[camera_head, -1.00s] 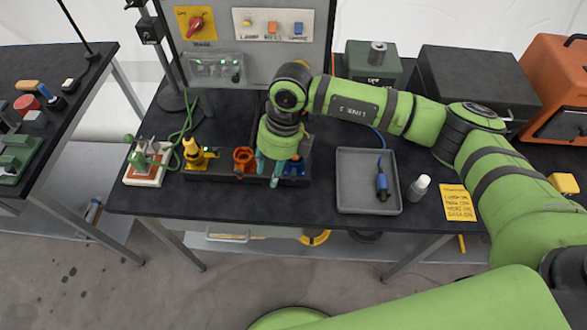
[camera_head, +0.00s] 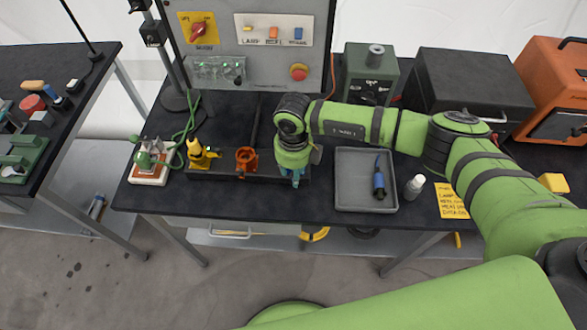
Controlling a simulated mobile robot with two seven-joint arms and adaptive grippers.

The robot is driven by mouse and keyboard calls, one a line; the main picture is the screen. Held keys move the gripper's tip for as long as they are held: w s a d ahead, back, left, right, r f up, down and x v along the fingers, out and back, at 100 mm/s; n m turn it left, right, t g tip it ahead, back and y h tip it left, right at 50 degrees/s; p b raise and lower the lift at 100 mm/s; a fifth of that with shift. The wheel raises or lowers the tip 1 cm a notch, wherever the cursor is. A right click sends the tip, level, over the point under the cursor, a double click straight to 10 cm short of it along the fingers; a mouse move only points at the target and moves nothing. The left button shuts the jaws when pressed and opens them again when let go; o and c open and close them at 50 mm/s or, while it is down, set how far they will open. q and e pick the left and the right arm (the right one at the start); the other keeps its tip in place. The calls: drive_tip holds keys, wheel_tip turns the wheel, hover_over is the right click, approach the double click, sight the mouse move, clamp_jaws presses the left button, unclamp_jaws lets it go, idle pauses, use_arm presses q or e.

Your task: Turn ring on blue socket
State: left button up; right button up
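My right gripper (camera_head: 295,180) reaches down from the right at the right end of the black socket rail (camera_head: 228,176). The blue socket is almost wholly hidden behind it; only slivers of blue show at the fingers. The fingers are small and partly covered, so I cannot tell whether they are open or shut on the ring. An orange socket (camera_head: 246,160) stands in the middle of the rail, and a yellow socket (camera_head: 199,155) with a yellow plug and a green light stands at its left end. My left gripper is not in view.
A grey tray (camera_head: 343,203) with a blue-handled tool (camera_head: 379,182) lies right of the gripper, with a white bottle (camera_head: 414,186) beside it. A panel (camera_head: 262,62) with a red knob and a red button stands behind. A white board (camera_head: 150,170) with a green cable is at left.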

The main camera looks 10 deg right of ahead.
clamp_jaws()
drive_tip(key=shift+d+f+n+b, duration=0.15)
drive_tip(key=shift+d+n+b, duration=0.2)
drive_tip(key=shift+b, duration=0.3)
drive_tip(key=w+d+n+b, duration=0.4)
drive_tip(key=d+n+b, duration=0.3)
drive_tip(key=n+b, duration=1)
drive_tip(key=shift+b, duration=2.6)
drive_tip(key=shift+w+n, duration=0.15)
drive_tip(key=shift+n, duration=0.1)
